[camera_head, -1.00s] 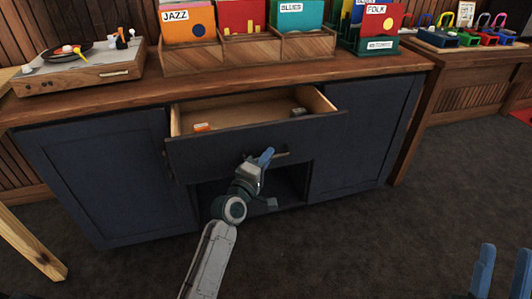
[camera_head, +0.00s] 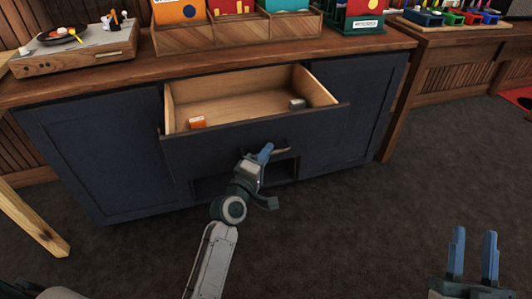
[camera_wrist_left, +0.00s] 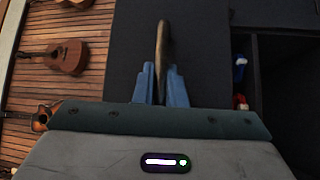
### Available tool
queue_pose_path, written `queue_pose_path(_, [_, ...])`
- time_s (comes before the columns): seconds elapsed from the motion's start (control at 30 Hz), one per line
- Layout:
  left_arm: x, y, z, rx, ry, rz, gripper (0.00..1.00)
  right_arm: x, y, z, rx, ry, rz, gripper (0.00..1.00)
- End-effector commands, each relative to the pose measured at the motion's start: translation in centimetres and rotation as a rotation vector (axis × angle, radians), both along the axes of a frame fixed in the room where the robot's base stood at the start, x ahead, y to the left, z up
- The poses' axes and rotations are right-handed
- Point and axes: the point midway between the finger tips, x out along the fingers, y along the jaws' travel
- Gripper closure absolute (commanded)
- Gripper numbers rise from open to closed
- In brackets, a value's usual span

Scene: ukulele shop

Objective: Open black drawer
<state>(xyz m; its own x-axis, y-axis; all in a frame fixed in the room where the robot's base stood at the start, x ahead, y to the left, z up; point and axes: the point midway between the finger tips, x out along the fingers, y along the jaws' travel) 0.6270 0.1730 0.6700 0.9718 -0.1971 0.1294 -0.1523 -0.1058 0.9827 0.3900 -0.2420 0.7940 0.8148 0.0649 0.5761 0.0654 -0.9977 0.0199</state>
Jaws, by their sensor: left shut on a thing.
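The black drawer (camera_head: 230,147) is pulled well out of the dark cabinet, and its wooden inside shows. It holds a small orange item (camera_head: 197,122) at the left and a small grey item (camera_head: 297,104) at the right. My left gripper (camera_head: 266,152) is at the drawer's front, shut on its handle (camera_head: 282,149). In the left wrist view the blue fingers close on both sides of the handle (camera_wrist_left: 162,50). My right gripper (camera_head: 473,255) is at the lower right, away from the cabinet, with its blue fingers apart and nothing between them.
A turntable (camera_head: 75,52) and a wooden record rack (camera_head: 235,32) stand on the cabinet top (camera_head: 200,65). Cabinet doors flank the drawer, with a dark open shelf (camera_head: 205,187) below it. The carpet in front (camera_head: 340,230) is clear. A side table (camera_head: 460,35) stands at the right.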

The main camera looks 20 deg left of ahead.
Motion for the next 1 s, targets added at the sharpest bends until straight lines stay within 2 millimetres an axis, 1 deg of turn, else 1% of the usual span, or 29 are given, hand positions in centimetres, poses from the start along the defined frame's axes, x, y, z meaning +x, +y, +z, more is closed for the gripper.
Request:
queue_pose_path(0.07, [0.0,0.0,0.0,0.000,0.000,0.001,1.00,0.0,0.0,0.0,0.000,0.000,0.000,0.64])
queue_pose_path(0.1, [0.0,0.0,0.0,0.000,0.000,0.001,0.85,0.0,0.0,0.0,0.000,0.000,0.000,0.64])
queue_pose_path(0.2, [0.0,0.0,0.0,0.000,0.000,0.001,0.68,0.0,0.0,0.0,0.000,-0.001,0.000,0.64])
queue_pose_path(0.47, [0.0,0.0,0.0,0.000,0.000,0.001,0.68,0.0,0.0,0.0,0.000,-0.001,0.000,0.64])
queue_pose_path(0.57, [-0.4,0.1,-0.1,0.000,0.001,0.001,0.68,0.0,0.0,0.0,0.000,-0.001,0.000,0.64])
queue_pose_path(0.67, [-1.6,0.4,-0.4,0.000,0.002,0.001,0.68,0.0,0.0,0.0,0.000,-0.002,0.000,0.64])
queue_pose_path(0.87, [-5.4,1.1,-0.9,0.001,0.003,0.000,0.68,-0.2,0.0,0.2,-0.002,-0.019,-0.001,0.64])
queue_pose_path(1.0, [-7.9,1.6,-1.2,0.001,0.002,0.001,0.68,-0.6,0.0,1.3,-0.003,-0.088,-0.001,0.64])
